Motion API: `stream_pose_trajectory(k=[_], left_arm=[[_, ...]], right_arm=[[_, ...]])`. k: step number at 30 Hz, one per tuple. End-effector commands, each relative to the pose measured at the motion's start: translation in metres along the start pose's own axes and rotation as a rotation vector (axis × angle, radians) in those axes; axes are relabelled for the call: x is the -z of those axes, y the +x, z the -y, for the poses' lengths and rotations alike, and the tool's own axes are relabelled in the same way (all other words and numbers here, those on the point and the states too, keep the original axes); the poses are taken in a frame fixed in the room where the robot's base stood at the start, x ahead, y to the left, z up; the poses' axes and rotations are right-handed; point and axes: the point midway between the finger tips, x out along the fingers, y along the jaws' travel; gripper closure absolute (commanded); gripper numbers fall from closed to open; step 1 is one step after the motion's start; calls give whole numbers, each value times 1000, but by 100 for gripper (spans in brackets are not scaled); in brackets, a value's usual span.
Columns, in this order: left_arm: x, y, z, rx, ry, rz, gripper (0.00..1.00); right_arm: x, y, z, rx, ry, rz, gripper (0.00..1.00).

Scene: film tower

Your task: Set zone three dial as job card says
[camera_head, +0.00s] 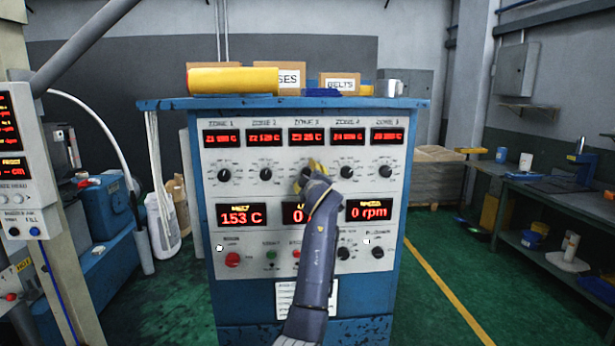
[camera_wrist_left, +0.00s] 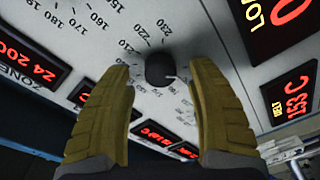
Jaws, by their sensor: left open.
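The control cabinet's panel (camera_head: 222,183) has a row of dials under red displays marked zone 1 to zone 5. My left gripper (camera_head: 311,168) is in front of the zone 3 dial and hides it in the head view. In the left wrist view, a black round dial (camera_wrist_left: 162,70) with a printed number scale sits between the two yellow-brown fingers (camera_wrist_left: 163,115), which are open with gaps on both sides. The zone 3 display (camera_head: 307,136) is lit, its digits hard to read. A printed sheet (camera_head: 286,300) low on the cabinet is partly behind my arm, its text unreadable. My right gripper is not in view.
Neighbouring dials for zone 2 (camera_head: 266,174) and zone 4 (camera_head: 346,172) stand close on either side. Boxes and a yellow roll (camera_head: 232,80) lie on the cabinet top.

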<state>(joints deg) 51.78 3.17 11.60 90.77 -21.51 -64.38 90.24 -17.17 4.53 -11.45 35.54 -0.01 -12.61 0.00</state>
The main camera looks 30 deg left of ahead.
Motion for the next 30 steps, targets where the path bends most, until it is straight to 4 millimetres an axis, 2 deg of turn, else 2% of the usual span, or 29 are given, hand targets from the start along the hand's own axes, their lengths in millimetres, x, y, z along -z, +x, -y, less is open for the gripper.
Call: stream_pose_trajectory(k=[6,18,30], left_arm=[[1,13,0,1,0,0,43],[1,15,0,0,-1,0,42],[0,15,0,1,-1,0,88]], right_arm=[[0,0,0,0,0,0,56],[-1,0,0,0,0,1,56],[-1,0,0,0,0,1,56]])
